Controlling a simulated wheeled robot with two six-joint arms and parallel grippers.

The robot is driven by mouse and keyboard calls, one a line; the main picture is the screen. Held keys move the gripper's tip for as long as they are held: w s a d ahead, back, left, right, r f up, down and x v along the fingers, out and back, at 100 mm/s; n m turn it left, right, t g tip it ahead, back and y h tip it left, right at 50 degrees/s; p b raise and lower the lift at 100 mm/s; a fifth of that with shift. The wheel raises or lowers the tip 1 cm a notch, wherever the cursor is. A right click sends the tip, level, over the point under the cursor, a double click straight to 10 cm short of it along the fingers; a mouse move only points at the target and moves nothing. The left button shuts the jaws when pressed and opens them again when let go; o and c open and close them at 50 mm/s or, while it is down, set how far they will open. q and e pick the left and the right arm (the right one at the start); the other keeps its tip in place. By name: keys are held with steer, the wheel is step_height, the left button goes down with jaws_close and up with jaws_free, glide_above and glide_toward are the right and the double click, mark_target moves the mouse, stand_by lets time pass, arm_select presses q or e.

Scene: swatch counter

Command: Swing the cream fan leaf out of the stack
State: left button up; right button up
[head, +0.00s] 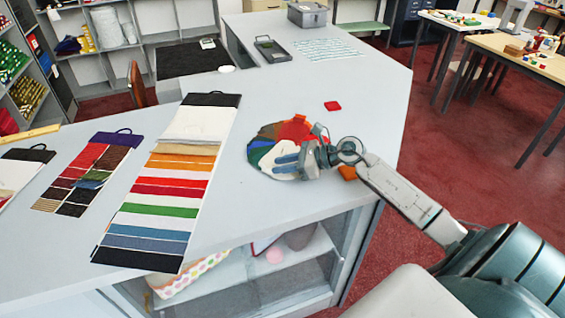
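A round fan of coloured leaves (264,138) lies on the pale counter, with brown, orange-red, green and blue leaves showing. The cream leaf (268,159) is on the near side of the fan, partly covered by my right gripper. My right gripper (277,164) comes in from the right, low over the cream leaf. Its two grey-blue fingers look apart, with cream showing between them. Whether they touch the leaf I cannot tell. The right side of the fan is hidden behind the gripper. My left gripper is not in view.
A long striped sample card (166,190) lies to the left. The counter (235,205) between card and fan is clear.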

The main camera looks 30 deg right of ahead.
steer(key=shift+w+a, duration=0.1)
jaws_close()
stand_by(1.5)
